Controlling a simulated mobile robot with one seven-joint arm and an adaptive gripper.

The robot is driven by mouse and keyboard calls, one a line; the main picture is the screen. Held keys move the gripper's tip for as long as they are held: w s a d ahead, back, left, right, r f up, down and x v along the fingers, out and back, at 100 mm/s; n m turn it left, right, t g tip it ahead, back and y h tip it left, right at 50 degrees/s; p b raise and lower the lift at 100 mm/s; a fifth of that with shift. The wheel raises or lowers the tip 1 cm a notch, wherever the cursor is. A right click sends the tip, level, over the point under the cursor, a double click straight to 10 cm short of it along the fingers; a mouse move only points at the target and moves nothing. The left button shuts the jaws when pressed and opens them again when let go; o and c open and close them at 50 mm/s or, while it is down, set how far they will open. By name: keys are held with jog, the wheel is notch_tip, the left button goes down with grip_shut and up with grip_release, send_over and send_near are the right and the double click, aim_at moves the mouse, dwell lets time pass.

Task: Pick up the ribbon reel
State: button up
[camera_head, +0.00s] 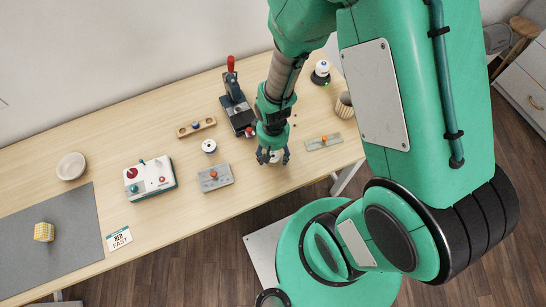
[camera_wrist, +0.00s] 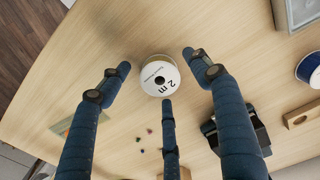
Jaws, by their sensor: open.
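The ribbon reel (camera_wrist: 160,76) lies flat on the wooden table, its round white face up and marked "2 m", with a tan edge. In the head view my gripper (camera_head: 272,158) points down over it and mostly hides it, with a bit of white showing between the fingers. In the wrist view my gripper's dark blue fingers are spread around the reel, two at its sides and one below it. The fingers are open, with gaps between them and the reel; I cannot tell their exact height over the table.
A white spool with a blue side (camera_head: 209,146) and a grey plate with an orange knob (camera_head: 214,177) stand to the left. A black press with a red handle (camera_head: 236,105) is behind. Another grey plate (camera_head: 324,141) lies right. The table's front edge is close.

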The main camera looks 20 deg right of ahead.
jog(key=c, duration=1.1)
jog(key=shift+r, duration=0.1)
jog(key=shift+r, duration=0.45)
jog(key=r, duration=0.1)
jog(key=r+p, duration=0.1)
jog(key=r, duration=0.1)
jog(key=shift+s+p, duration=0.25)
jog(key=shift+p, duration=0.1)
jog(key=s, duration=0.5)
jog(key=s+p, duration=0.1)
jog(key=s, duration=0.4)
jog(key=s+r+p, duration=0.1)
jog(key=s, duration=0.4)
jog(key=shift+s+d, duration=0.2)
jog(key=shift+s, duration=0.05)
